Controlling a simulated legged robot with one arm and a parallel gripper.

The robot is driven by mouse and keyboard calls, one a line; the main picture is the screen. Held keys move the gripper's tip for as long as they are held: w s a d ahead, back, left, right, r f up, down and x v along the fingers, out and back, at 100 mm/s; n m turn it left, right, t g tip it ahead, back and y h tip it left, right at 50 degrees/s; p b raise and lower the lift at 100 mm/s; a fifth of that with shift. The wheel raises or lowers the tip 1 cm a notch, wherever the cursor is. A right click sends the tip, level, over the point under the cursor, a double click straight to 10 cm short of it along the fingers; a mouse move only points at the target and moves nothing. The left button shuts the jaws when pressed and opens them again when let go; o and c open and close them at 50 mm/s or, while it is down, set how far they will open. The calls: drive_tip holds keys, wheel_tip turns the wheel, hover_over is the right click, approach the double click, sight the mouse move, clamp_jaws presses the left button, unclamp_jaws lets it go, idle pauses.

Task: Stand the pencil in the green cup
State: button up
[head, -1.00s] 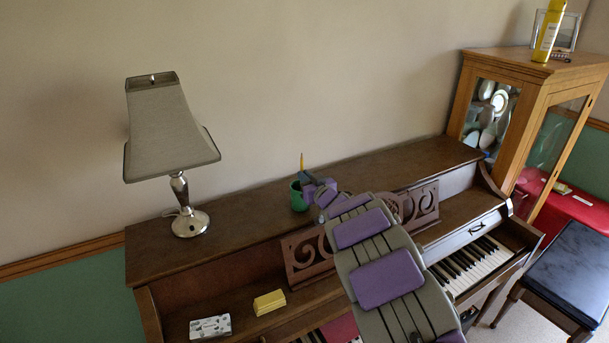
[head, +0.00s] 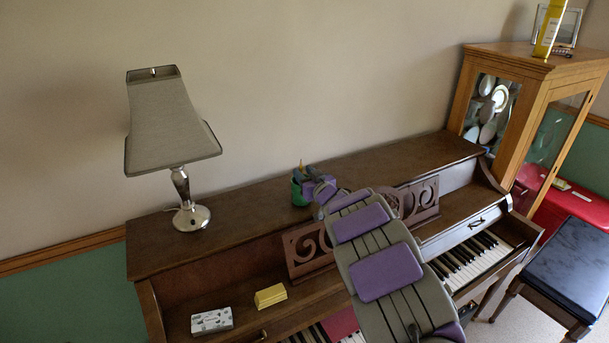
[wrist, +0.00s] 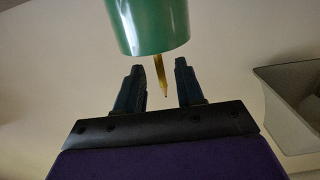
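The green cup (head: 297,195) stands upright on the piano top, partly hidden behind my gripper in the head view. The wrist view is upside down; there the cup (wrist: 150,22) is at the top. The yellow pencil (wrist: 161,77) sticks out past the cup's rim, point away from the cup, slightly tilted; its lower part is hidden by the cup. In the head view only the pencil's tip (head: 301,163) shows. My gripper (wrist: 158,75) is open, with one finger on each side of the pencil and a gap to both.
A lamp (head: 170,130) stands to the left on the piano top (head: 240,212); its shade shows at the right in the wrist view. A yellow box (head: 270,296) and a tissue pack (head: 211,320) lie lower. The wall (head: 330,80) is close behind the cup.

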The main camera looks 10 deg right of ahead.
drive_tip(key=shift+f, duration=0.1)
drive_tip(key=p+v, duration=0.3)
drive_tip(key=v, duration=1.4)
drive_tip(key=shift+p, duration=0.3)
drive_tip(key=shift+s+d, duration=0.1)
drive_tip(key=s+d+r+m+g+h, duration=0.3)
drive_tip(key=s+d+h, duration=0.1)
drive_tip(key=d+h, duration=0.3)
drive_tip(key=s+m+g+h, duration=0.2)
drive_tip(key=s+g, duration=0.3)
drive_tip(key=s, duration=0.5)
drive_tip(key=s+a+g+y, duration=0.1)
drive_tip(key=s+a+g, duration=0.2)
drive_tip(key=s, duration=0.8)
drive_tip(key=s+a+n+g+y, duration=0.1)
drive_tip(key=s+a+g, duration=0.3)
drive_tip(key=s, duration=0.7)
drive_tip(key=s+a+g+y, duration=0.1)
drive_tip(key=s+a+g, duration=0.2)
drive_tip(key=s+a, duration=0.3)
drive_tip(key=s, duration=0.5)
drive_tip(key=shift+s+g+y, duration=0.15)
drive_tip(key=shift+g+y, duration=0.15)
